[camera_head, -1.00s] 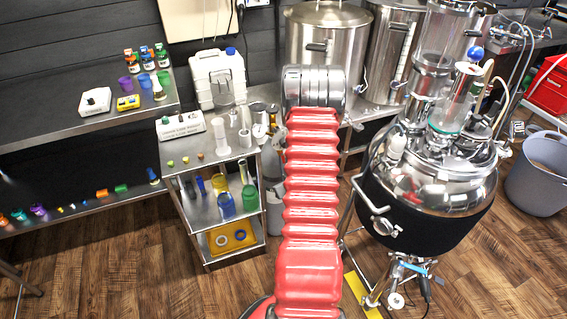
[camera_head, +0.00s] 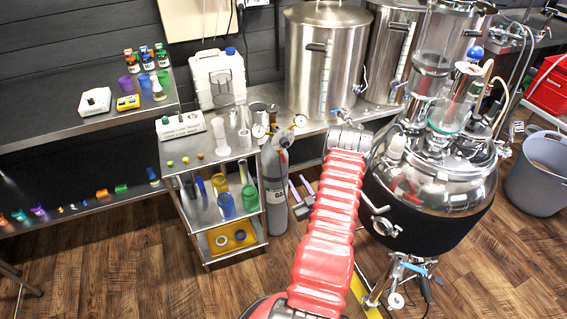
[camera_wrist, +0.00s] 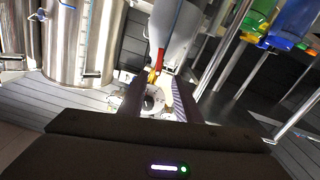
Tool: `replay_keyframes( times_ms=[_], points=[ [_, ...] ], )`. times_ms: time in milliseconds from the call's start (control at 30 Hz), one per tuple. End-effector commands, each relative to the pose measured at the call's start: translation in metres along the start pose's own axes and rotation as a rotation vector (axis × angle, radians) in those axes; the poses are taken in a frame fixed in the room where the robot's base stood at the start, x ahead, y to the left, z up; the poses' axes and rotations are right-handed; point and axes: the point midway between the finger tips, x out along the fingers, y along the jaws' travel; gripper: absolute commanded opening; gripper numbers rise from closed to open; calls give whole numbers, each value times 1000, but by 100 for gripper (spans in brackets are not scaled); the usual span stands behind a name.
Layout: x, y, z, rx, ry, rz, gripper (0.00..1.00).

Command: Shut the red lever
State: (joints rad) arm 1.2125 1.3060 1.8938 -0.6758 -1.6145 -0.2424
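My gripper (camera_wrist: 157,92) shows in the wrist view with its two dark fingers apart. A small red piece with a yellow end (camera_wrist: 157,62) shows just beyond the fingertips, in front of a grey rounded body; I cannot tell for sure that it is the red lever. A round pale metal part (camera_wrist: 152,100) shows in the gap between the fingers, and I cannot tell whether they touch it.
A grey gas cylinder (camera_head: 274,190) with gauges stands beside the metal shelf cart (camera_head: 220,165). Steel kettles (camera_head: 322,65) stand on the back bench. A large steel vessel in a black jacket (camera_head: 425,215) stands right of my arm. A grey bucket (camera_head: 535,180) is at far right.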

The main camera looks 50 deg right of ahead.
Motion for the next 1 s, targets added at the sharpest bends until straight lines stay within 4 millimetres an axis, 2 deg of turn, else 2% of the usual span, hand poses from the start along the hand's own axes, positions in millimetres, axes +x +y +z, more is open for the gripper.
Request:
replay_keyframes(
  times_ms=[467, 667, 1000],
  points=[
    [5, 0, -1, -1, 4, -1, 30],
    [26, -2, -1, -1, 4, -3, 30],
    [79, -2, -1, -1, 4, -3, 30]
  ],
)
